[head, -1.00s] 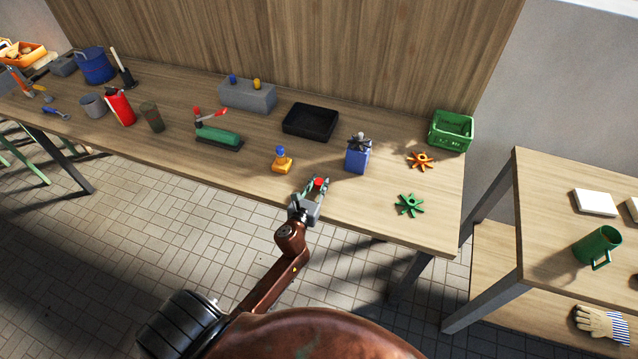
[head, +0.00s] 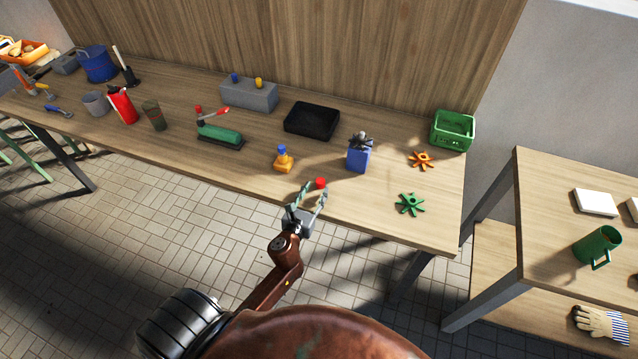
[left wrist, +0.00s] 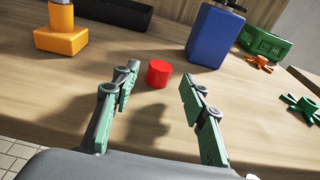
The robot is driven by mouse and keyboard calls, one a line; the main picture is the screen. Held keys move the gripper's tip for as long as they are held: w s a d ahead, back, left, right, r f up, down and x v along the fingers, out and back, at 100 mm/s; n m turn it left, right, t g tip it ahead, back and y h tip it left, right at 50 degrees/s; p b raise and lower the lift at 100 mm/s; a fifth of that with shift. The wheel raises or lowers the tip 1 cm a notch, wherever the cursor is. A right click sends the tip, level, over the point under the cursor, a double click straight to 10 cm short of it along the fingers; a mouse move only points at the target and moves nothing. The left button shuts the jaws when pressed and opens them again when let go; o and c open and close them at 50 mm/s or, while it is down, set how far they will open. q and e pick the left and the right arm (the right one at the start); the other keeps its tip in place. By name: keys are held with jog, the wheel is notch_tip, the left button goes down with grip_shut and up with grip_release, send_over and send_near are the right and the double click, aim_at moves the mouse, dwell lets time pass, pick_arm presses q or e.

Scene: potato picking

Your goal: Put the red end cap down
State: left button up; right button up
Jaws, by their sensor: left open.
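The red end cap (head: 320,183) is a small red cylinder standing on the wooden table (head: 375,212) near its front edge. In the left wrist view the red end cap (left wrist: 159,74) stands on the tabletop just beyond and between the fingertips, apart from both fingers. My left gripper (head: 312,192) is open and empty, with its fingers spread, at the table's front edge. Its green-padded fingers (left wrist: 160,82) also show in the left wrist view. My right gripper is not in view.
A yellow-orange block with a blue top (head: 283,160) stands left of the cap. A blue box (head: 358,159) stands behind it to the right. A green star-shaped part (head: 410,204) and an orange one (head: 421,160) lie further right. A black tray (head: 312,120) is behind.

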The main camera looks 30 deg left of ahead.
pick_arm(q)
jog(key=v, duration=0.6)
jog(key=shift+s+d+r, duration=0.1)
jog(key=shift+s, duration=0.2)
